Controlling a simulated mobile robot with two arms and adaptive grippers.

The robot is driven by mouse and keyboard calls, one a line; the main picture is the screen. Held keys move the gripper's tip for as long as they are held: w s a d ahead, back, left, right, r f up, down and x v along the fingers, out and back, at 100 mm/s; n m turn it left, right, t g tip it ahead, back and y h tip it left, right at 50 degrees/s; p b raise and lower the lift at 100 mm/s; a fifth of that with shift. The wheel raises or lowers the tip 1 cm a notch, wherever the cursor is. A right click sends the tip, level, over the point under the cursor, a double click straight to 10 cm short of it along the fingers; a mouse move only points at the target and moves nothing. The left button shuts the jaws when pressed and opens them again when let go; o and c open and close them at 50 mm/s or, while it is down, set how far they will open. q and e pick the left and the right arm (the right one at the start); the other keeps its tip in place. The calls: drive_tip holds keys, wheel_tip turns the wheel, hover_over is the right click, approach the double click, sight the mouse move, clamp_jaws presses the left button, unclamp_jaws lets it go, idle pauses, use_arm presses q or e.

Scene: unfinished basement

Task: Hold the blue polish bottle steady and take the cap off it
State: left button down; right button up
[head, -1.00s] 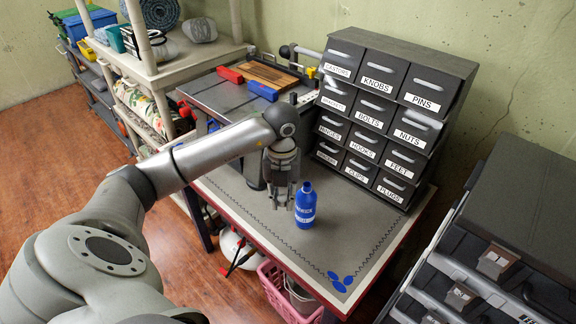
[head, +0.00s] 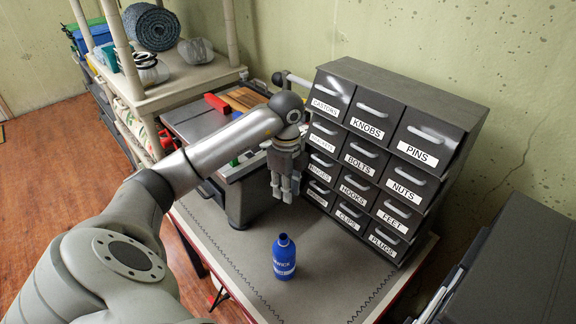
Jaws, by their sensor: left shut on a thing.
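The blue polish bottle (head: 284,261) stands upright on the grey workbench mat (head: 240,262), with white lettering on its side. Its narrow neck shows at the top, and I see no separate cap on it. My left gripper (head: 285,194) points down above and behind the bottle, apart from it, in front of the drawer cabinet's left side. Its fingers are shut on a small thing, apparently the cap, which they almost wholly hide. My right gripper is out of view, and nothing in view holds the bottle.
A dark drawer cabinet (head: 434,119) with labelled drawers stands at the bench's back right, close to my left gripper. A wooden shelf (head: 185,92) with a rolled mat (head: 152,27) stands at left. A dark case (head: 510,262) is at lower right. The mat around the bottle is clear.

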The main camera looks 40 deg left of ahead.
use_arm(q)
drive_tip(key=shift+f, duration=0.8)
drive_tip(key=p, duration=0.1)
hover_over(286, 231)
drive_tip(key=s+d, duration=0.2)
wheel_tip(286, 231, down, 8)
drive_tip(key=f, duration=0.4)
drive_tip(key=shift+w+a+f+p, duration=0.15)
drive_tip(key=shift+w+a+p, duration=0.05)
drive_tip(key=shift+p, duration=0.15)
wheel_tip(286, 231, down, 3)
drive_tip(key=shift+r, duration=0.15)
drive_tip(key=shift+f, duration=0.5)
drive_tip(key=c, duration=1.3)
unclamp_jaws()
drive_tip(key=shift+f, duration=0.15)
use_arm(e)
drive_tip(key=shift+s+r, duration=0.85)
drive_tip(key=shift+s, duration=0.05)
